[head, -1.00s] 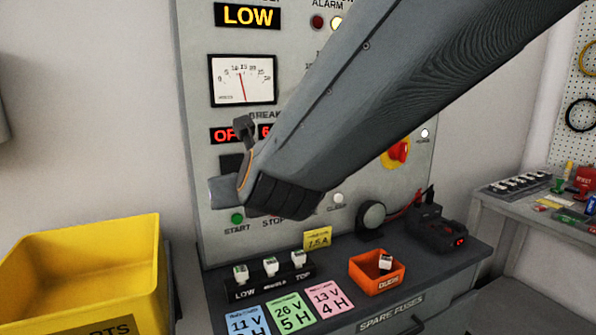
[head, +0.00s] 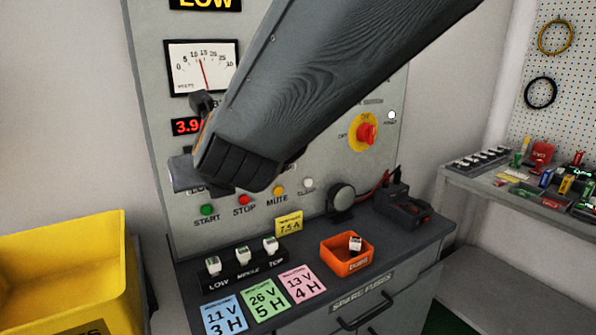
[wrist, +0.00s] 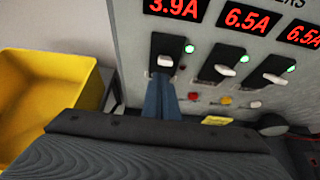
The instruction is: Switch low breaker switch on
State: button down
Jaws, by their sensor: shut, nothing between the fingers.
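The low breaker switch (wrist: 164,62) is the leftmost of three on the panel in the wrist view. Its pale lever sits low on its black plate, with a green lamp lit beside it. The red display (wrist: 172,8) above it reads 3.9A, and it also shows partly in the head view (head: 184,126). My gripper (wrist: 161,82) is shut and empty, its blue-grey fingers just below the low lever; I cannot tell if they touch it. In the head view my arm hides the breaker switches.
The other two breakers, middle (wrist: 226,70) and right (wrist: 275,78), have green lamps lit and 6.5A displays. A yellow bin (head: 65,265) stands at the left. Below the panel are an orange fuse box (head: 347,262), a fuse holder and coloured cards. A red rotary switch (head: 366,134) is at the right.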

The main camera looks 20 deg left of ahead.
jog(key=shift+r, duration=0.6)
jog(key=shift+f, duration=0.15)
jog(key=v, duration=0.9)
jog(key=shift+s+d+p, duration=0.25)
jog(key=shift+d+p, duration=0.05)
jog(key=shift+p, duration=0.15)
jog(key=shift+f, duration=0.15)
